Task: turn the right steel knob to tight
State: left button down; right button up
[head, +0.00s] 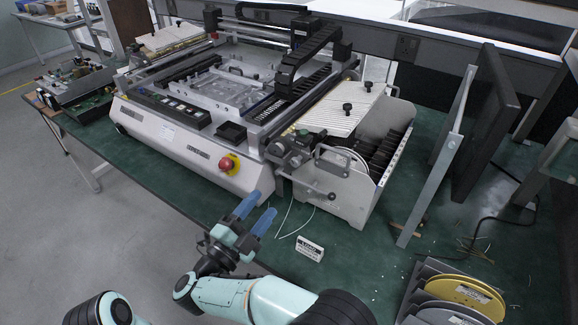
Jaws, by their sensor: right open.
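My right gripper (262,206) has two blue fingers spread apart, with nothing between them. It is over the green table edge, in front of the machine's front right corner. A cluster of grey metal knob-like parts (292,150) sits at that corner, beyond and to the right of the fingertips, apart from them. A small round knob (332,196) ends a rod on the side unit. I cannot tell which of these is the right steel knob, or how tight it is. My left gripper is not in view.
The white machine (180,140) has a red emergency button (228,163) on its front. A side unit (352,205) with a slotted rack stands right of it.

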aim_at(294, 164)
jog(key=x, duration=1.2)
jog(key=shift+w+d, duration=0.15)
jog(key=shift+w, duration=0.15)
jog(key=shift+c, duration=0.3)
grip_shut()
